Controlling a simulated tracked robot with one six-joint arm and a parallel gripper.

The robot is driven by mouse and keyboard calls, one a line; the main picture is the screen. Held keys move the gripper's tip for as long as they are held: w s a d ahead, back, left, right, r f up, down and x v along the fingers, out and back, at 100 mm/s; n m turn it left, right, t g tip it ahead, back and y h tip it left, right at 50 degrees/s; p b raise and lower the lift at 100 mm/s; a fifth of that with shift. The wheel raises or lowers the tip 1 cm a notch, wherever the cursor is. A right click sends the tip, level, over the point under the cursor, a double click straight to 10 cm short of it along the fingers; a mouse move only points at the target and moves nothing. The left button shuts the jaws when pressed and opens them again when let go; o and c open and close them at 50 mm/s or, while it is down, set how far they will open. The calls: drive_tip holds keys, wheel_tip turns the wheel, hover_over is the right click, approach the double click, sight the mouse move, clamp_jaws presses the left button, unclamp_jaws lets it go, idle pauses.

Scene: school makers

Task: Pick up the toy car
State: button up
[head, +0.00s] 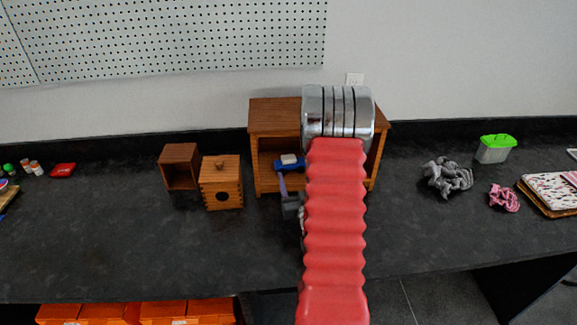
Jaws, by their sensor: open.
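The toy car (289,163) is blue with a white top. It sits inside the open-fronted wooden shelf box (270,118), left of my red arm. My gripper (283,183) shows only in part, left of the arm and in front of the box. A purple-grey finger points up toward the car, its tip just below the car in the picture. I cannot tell whether it touches the car. My gripper is open and holds nothing that I can see. Its other finger and the right part of the box's inside are hidden by my arm.
A small open wooden box (179,166) and a lidded box with a round hole (222,183) stand left. Grey cloth (447,177), pink cloth (504,196) and a green-lidded container (494,148) lie right. The dark worktop (120,235) has clear room front left.

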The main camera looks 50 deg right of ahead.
sight(290, 162)
drive_tip(key=shift+x, duration=1.85)
drive_tip(key=shift+x, duration=2.65)
drive_tip(key=shift+f, duration=0.1)
drive_tip(key=c, duration=1.1)
drive_tip(key=shift+c, duration=0.2)
